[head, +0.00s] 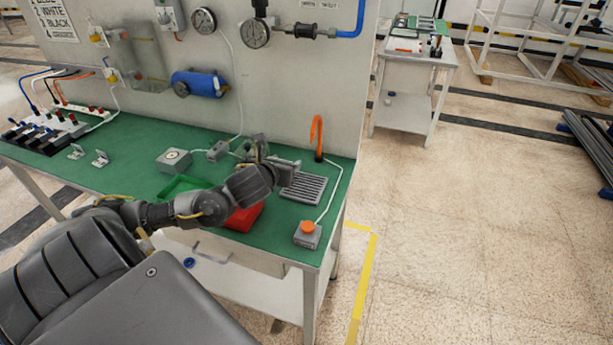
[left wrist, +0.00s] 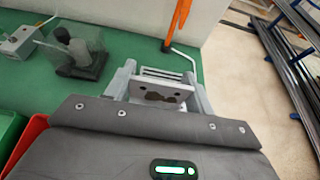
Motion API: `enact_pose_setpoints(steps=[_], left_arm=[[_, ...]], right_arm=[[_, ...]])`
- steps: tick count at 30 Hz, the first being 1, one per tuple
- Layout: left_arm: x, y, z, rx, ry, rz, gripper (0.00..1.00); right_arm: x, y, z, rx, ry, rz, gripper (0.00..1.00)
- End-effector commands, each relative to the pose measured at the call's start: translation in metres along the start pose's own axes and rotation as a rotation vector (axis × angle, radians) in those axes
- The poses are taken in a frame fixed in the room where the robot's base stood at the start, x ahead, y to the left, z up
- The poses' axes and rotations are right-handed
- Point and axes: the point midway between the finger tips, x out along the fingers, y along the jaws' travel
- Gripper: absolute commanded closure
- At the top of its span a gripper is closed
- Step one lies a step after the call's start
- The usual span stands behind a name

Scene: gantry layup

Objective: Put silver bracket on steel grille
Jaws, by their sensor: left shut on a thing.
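My left gripper (head: 287,165) is above the far left part of the steel grille (head: 306,189), a dark slatted plate lying on the green bench. In the left wrist view the two fingers (left wrist: 158,92) are shut on a silver bracket (left wrist: 160,91), a plate with dark holes. Some slats of the grille (left wrist: 160,72) show just behind the bracket. The gap between bracket and grille is hard to judge. Two similar silver pieces (head: 101,158) lie on the left of the bench. My right gripper is not in view.
A red bin (head: 244,217) and a green bin (head: 183,186) stand under my left arm. An orange-button box (head: 307,234) is in front of the grille, an orange hooked piece (head: 317,138) behind it. A clear-sided dark fixture (left wrist: 80,52) stands left of the gripper.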

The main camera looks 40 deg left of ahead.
Motion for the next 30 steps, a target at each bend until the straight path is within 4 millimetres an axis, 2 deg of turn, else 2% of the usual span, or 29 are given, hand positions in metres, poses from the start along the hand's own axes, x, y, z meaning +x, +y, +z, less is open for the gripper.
enact_pose_setpoints(steps=[1,7,9,12,16,25,30], left_arm=[[0.012,-0.003,0.007,-0.007,0.001,0.003,0.69],[0.068,-0.018,0.002,-0.005,0.002,0.001,0.69],[0.085,-0.021,-0.012,-0.004,0.005,0.002,0.69],[0.103,-0.024,-0.022,-0.004,0.003,0.002,0.69],[0.119,-0.026,-0.031,-0.001,0.001,0.002,0.69],[0.13,-0.029,-0.038,-0.001,0.001,0.001,0.69],[0.139,-0.029,-0.059,-0.002,0.004,0.002,0.69]], right_arm=[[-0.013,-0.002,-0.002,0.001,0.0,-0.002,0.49],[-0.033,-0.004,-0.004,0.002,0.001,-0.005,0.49],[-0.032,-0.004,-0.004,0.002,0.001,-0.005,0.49],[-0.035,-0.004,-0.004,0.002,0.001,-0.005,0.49],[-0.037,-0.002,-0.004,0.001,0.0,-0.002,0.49],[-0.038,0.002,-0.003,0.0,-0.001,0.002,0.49],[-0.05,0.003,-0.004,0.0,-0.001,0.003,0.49]])
